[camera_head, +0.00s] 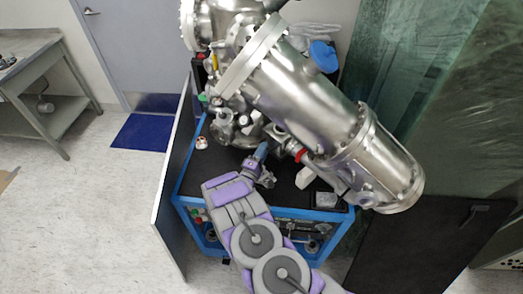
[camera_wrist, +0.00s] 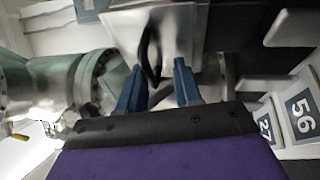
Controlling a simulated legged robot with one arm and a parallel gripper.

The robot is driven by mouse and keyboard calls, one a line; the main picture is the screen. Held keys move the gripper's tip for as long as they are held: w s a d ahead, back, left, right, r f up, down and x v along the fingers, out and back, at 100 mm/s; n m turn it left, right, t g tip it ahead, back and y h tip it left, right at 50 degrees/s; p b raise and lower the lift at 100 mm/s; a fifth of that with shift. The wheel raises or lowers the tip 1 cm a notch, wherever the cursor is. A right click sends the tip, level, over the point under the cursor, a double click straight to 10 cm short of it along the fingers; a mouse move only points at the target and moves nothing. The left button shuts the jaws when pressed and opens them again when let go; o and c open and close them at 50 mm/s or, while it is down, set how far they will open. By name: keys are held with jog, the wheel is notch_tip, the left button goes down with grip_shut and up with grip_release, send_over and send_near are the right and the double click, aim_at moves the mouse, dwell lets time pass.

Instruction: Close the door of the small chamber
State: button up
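A steel vacuum apparatus (camera_head: 310,95) with a long slanted cylinder stands on a blue-framed cart (camera_head: 180,182). My gripper (camera_head: 262,152) reaches in over the black cart top, beside the small steel chamber parts (camera_head: 235,128) below the big cylinder. In the wrist view my gripper (camera_wrist: 158,68) has its two blue fingers apart. A shiny metal plate (camera_wrist: 118,22) with a dark, curved handle-like part (camera_wrist: 151,48) is just ahead, in line with the gap. I cannot tell whether the fingers touch it. Which part is the chamber door, and how far it stands open, is unclear.
A tall thin panel (camera_head: 172,185) stands along the cart's left side. A red-edged fitting (camera_head: 300,156) and a small clear box (camera_head: 326,199) are right of my gripper. In the wrist view, a steel flange (camera_wrist: 90,80) is left and numbered blocks (camera_wrist: 300,112) are right.

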jog(key=shift+o, duration=0.7)
jog(key=shift+w, duration=0.1)
jog(key=shift+r, duration=0.1)
jog(key=shift+s+a, duration=0.1)
jog(key=shift+s, duration=0.1)
jog(key=p+v, duration=0.1)
jog(key=v, duration=1.6)
